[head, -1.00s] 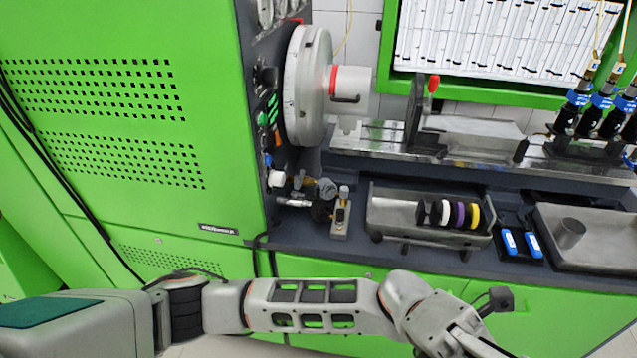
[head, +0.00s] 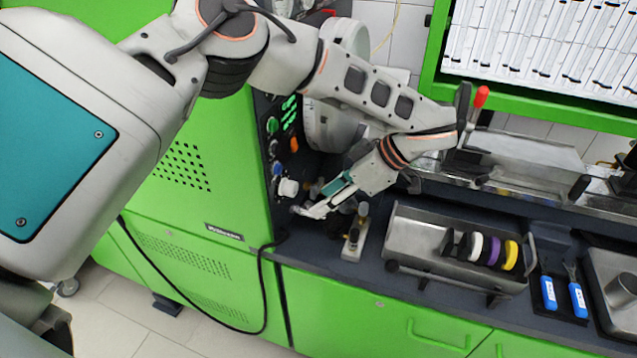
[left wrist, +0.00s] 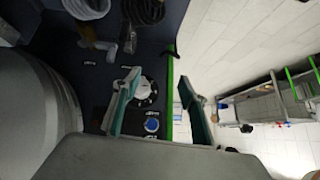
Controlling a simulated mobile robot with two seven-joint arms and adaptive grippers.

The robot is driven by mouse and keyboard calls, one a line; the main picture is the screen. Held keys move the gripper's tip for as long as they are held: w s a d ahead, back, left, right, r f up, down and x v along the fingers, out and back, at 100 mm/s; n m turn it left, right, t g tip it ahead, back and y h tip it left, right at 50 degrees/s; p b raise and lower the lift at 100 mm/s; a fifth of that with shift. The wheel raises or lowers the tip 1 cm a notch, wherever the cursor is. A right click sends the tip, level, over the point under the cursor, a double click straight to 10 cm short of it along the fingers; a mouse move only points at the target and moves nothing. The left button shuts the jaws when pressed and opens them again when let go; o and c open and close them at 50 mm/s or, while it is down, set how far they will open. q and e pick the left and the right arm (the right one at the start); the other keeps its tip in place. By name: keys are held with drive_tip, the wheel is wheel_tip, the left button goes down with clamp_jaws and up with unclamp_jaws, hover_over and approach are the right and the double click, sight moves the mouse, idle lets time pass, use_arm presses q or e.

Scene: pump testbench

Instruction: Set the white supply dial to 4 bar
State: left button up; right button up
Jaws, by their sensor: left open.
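The white supply dial (head: 288,188) sits low on the dark side panel of the green cabinet, and I cannot read its setting. My left gripper (head: 314,203) is open and empty, just to the right of the dial. In the left wrist view the dial (left wrist: 146,92) shows between the two spread fingers of the left gripper (left wrist: 157,100), beyond the fingertips and closer to the left finger. I see no contact with it. The round gauge beside the dial is hidden behind the gripper. My right gripper is not in view.
A blue knob (left wrist: 152,125) is close to the dial. Green-lit buttons (head: 289,110) are higher on the panel. A small valve block (head: 355,238) stands on the bench below the gripper. A metal tray (head: 410,232) with coloured rings (head: 494,250) is to the right.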

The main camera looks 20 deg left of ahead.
sight(296, 188)
use_arm(q)
drive_tip(key=w+a+r+y, duration=0.1)
drive_tip(key=w+a+r, duration=0.1)
drive_tip(key=w+r, duration=0.1)
drive_tip(key=shift+n+t, duration=0.3)
drive_tip(key=shift+t, duration=0.1)
drive_tip(key=x, duration=0.3)
drive_tip(key=p+x, duration=0.1)
drive_tip(key=x, duration=0.3)
drive_tip(key=shift+a, duration=0.5)
drive_tip(key=c, duration=1.1)
